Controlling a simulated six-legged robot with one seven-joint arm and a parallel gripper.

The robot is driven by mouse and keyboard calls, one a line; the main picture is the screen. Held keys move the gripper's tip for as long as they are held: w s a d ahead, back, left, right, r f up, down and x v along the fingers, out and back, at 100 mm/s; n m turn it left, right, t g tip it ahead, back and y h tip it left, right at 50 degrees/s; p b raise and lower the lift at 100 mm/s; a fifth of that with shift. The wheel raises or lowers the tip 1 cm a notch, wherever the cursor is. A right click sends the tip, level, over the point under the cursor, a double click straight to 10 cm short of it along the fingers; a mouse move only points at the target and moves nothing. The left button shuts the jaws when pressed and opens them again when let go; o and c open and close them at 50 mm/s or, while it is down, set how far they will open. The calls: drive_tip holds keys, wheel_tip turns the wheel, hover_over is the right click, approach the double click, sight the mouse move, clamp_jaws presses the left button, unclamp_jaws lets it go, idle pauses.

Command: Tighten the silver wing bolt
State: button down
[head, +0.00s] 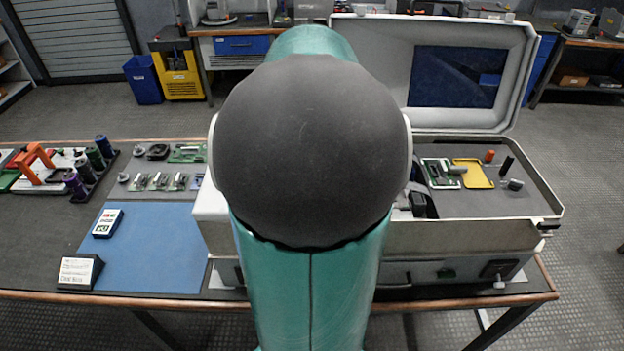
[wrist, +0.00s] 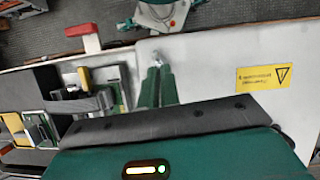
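In the wrist view my gripper (wrist: 157,72) reaches over a pale grey surface with its two green fingers close together and a narrow gap between them. A small silver piece (wrist: 155,57), which looks like the silver wing bolt, shows right at the fingertips. I cannot tell whether the fingers clamp it or only stand around it. In the head view my arm fills the middle and hides the gripper and the left part of the open grey case (head: 465,240).
The case lid (head: 519,75) stands raised. Inside lie a yellow tray (head: 473,173) and small parts. A red block (wrist: 85,37) and a yellow warning label (wrist: 263,77) show in the wrist view. Left are a blue mat (head: 155,255) and a rack of dark cylinders (head: 86,176).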

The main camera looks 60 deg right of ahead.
drive_tip(key=m+t, duration=0.1)
drive_tip(key=m, duration=0.1)
drive_tip(key=s+m+t, duration=0.1)
drive_tip(key=m, duration=0.2)
drive_tip(key=shift+m+y, duration=0.3)
drive_tip(key=shift+y, duration=0.1)
drive_tip(key=m, duration=0.1)
drive_tip(key=m+t, duration=0.1)
drive_tip(key=m, duration=0.1)
drive_tip(key=m+t, duration=0.1)
drive_tip(key=m, duration=0.1)
drive_tip(key=shift+s+a, duration=0.1)
drive_tip(key=shift+s, duration=0.25)
drive_tip(key=m, duration=0.1)
drive_tip(key=m+t+h, duration=0.1)
drive_tip(key=m, duration=0.2)
drive_tip(key=shift+s+a+m+t, duration=0.2)
drive_tip(key=shift+s+m+t, duration=0.1)
drive_tip(key=shift+m, duration=0.1)
drive_tip(key=shift+a+m+t+h, duration=0.1)
drive_tip(key=shift+m+t+h, duration=0.45)
drive_tip(key=shift+m, duration=1.15)
drive_tip(key=shift+h, duration=0.25)
drive_tip(key=c, duration=1.7)
unclamp_jaws()
drive_tip(key=shift+s+a+r, duration=0.1)
drive_tip(key=shift+o, duration=0.7)
